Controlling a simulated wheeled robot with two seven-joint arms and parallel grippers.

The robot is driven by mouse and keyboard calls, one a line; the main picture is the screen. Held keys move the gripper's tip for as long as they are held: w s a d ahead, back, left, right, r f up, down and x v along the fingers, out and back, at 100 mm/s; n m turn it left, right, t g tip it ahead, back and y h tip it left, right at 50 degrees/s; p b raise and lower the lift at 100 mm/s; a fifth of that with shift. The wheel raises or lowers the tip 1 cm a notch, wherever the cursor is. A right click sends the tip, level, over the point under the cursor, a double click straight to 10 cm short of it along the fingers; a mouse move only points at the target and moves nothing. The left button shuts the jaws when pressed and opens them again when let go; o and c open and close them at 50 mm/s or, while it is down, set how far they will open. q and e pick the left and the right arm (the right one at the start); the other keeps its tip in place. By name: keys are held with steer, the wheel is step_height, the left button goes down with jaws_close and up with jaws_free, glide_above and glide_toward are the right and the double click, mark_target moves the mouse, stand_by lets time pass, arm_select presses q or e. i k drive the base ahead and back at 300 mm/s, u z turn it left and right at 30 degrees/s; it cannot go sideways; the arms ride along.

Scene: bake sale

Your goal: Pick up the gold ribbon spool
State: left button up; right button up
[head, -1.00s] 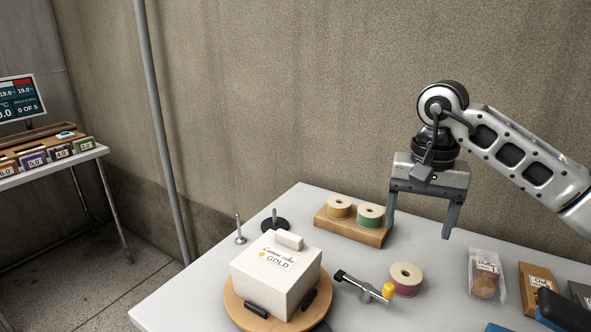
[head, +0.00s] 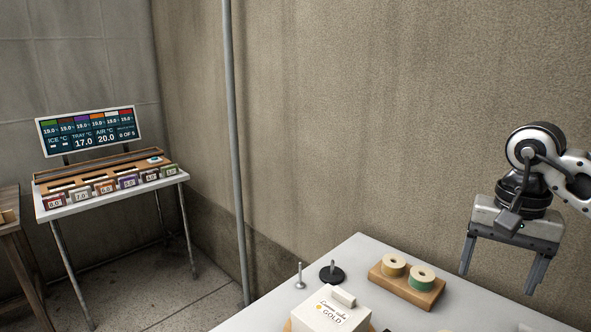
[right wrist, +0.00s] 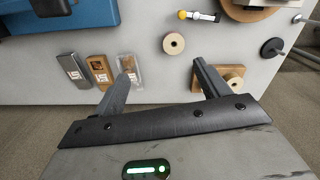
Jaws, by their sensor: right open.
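The gold ribbon spool (head: 393,265) stands in the left place of a wooden holder (head: 405,292) on the table, beside a green spool (head: 421,278). My right gripper (head: 499,281) is open and empty, pointing down, to the right of the holder in the head view. In the right wrist view the open fingers (right wrist: 162,72) hang above the table. The holder's spool at the right (right wrist: 235,84) shows there and looks like the gold one; a finger covers part of the holder. My left gripper is not in view.
A white cake box (head: 330,314) stands left of the holder, near a black-based peg (head: 332,272) and a metal peg (head: 299,276). In the wrist view a loose spool (right wrist: 173,43) and packaged treats (right wrist: 130,70) lie on the table. A side table (head: 110,202) carries tags below a screen.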

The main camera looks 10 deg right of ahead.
mark_target(393, 265)
steer(key=k, duration=0.85)
